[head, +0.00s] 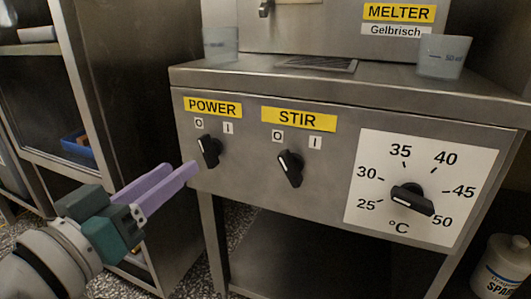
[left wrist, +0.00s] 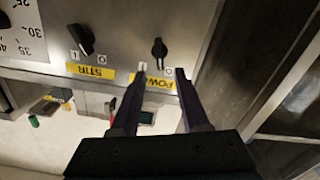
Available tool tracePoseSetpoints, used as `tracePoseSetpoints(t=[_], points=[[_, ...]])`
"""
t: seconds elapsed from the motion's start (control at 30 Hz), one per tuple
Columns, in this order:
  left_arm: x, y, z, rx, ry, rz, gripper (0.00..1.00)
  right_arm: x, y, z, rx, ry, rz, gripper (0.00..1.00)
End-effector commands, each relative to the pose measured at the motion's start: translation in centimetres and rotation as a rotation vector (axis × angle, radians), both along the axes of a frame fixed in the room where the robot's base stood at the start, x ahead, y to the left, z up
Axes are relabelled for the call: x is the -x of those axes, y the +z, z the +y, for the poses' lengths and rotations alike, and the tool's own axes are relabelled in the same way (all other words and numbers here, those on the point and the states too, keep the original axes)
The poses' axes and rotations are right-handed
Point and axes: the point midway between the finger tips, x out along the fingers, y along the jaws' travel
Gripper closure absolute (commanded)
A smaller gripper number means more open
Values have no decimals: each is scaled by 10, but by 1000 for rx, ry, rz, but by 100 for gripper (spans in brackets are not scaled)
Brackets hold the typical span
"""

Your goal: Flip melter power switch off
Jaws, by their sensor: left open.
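The melter's POWER switch (head: 208,152) is a black rotary knob with a white mark, below a yellow POWER label (head: 213,107) and O and I tags. In the head view its marked end leans up and left, towards O. In the left wrist view the knob (left wrist: 158,51) stands nearly upright between the tags, so its exact setting is unclear. My left gripper (head: 182,168) is open and empty, with lilac fingers just left of and below the knob. In the left wrist view the fingertips (left wrist: 160,71) lie either side of the knob's line, seemingly short of it. My right gripper is out of view.
The STIR knob (head: 290,168) is right of POWER, and the temperature dial (head: 411,199) is further right. Beakers (head: 444,57) stand on the melter's top. A steel cabinet (head: 140,110) stands close on the left. A white tub (head: 502,268) is at lower right.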

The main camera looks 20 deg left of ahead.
Motion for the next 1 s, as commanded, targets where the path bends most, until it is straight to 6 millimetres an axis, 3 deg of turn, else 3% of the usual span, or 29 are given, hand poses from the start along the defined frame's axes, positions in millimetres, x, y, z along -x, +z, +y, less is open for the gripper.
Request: tracePoseSetpoints(t=[0.1, 0.33, 0.5, 0.77, 1.0], points=[[-25, -3, -2, 3, 1, -5, 55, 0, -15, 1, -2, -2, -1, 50], [-60, -3, -4, 1, 2, -2, 55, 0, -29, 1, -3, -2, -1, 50], [-70, -1, -5, 1, 1, 1, 55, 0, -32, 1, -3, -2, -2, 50], [-71, -1, -6, 0, 0, 2, 55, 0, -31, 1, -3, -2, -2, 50], [-71, -1, -6, 0, 0, 2, 82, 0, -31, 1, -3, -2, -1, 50]])
